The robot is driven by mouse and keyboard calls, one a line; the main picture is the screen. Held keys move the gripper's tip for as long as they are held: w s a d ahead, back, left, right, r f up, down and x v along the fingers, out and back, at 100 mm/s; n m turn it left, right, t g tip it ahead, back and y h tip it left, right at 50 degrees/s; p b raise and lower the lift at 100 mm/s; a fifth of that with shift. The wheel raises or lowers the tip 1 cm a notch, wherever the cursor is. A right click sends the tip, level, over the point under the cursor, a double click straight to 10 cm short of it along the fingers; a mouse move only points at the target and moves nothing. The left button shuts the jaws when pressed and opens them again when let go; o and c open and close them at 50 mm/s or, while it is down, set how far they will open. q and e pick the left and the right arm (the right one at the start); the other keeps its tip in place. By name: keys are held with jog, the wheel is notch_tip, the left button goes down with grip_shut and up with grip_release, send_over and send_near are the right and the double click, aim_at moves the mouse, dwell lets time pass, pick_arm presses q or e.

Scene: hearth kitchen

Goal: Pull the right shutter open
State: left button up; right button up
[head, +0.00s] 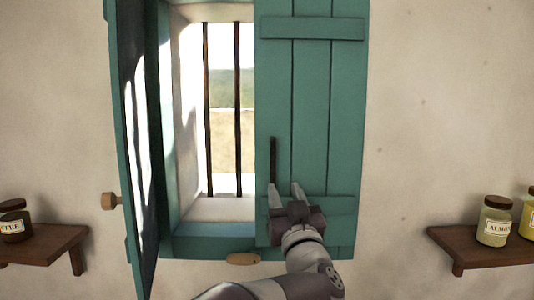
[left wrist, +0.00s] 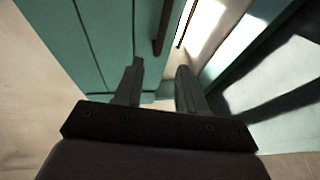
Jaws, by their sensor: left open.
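The right shutter (head: 325,100) is a teal plank panel covering the right part of the window, and it looks shut. A dark upright bar handle (head: 273,160) is near its left edge; it also shows in the left wrist view (left wrist: 163,28). My left gripper (head: 284,190) is open and empty in front of the shutter's lower left part. Its fingertips are just below the handle in the head view. In the left wrist view the handle's lower end appears between and beyond the fingertips (left wrist: 160,67). I cannot tell the remaining depth gap. My right gripper is not in view.
The left shutter (head: 125,130) stands swung out, with a wooden knob (head: 110,201). Window bars (head: 238,110) show in the opening. An oval wooden piece (head: 242,259) is on the lower frame. Wall shelves with jars stand left (head: 45,243) and right (head: 480,240).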

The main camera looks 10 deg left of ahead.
aim_at(273, 158)
pick_arm(q)
jog(key=w+r+p, duration=0.1)
jog(key=w, duration=0.1)
jog(key=w+a+r+p, duration=0.1)
jog(key=r+p, duration=0.1)
jog(key=w+a+r+p, duration=0.1)
jog(key=w+p, duration=0.1)
jog(key=shift+w+a+r, duration=0.25)
jog(key=shift+w, duration=0.05)
jog(key=w+p, duration=0.1)
jog(key=w+a+p, duration=0.1)
jog(key=w, duration=0.1)
jog(key=w+a+p, duration=0.1)
jog(key=w, duration=0.1)
jog(key=shift+w+r, duration=0.15)
jog(key=shift+r, duration=0.1)
jog(key=shift+s+d+r, duration=0.1)
jog(key=shift+s+r, duration=0.05)
jog(key=shift+s, duration=0.15)
jog(key=shift+w, duration=0.1)
grip_shut()
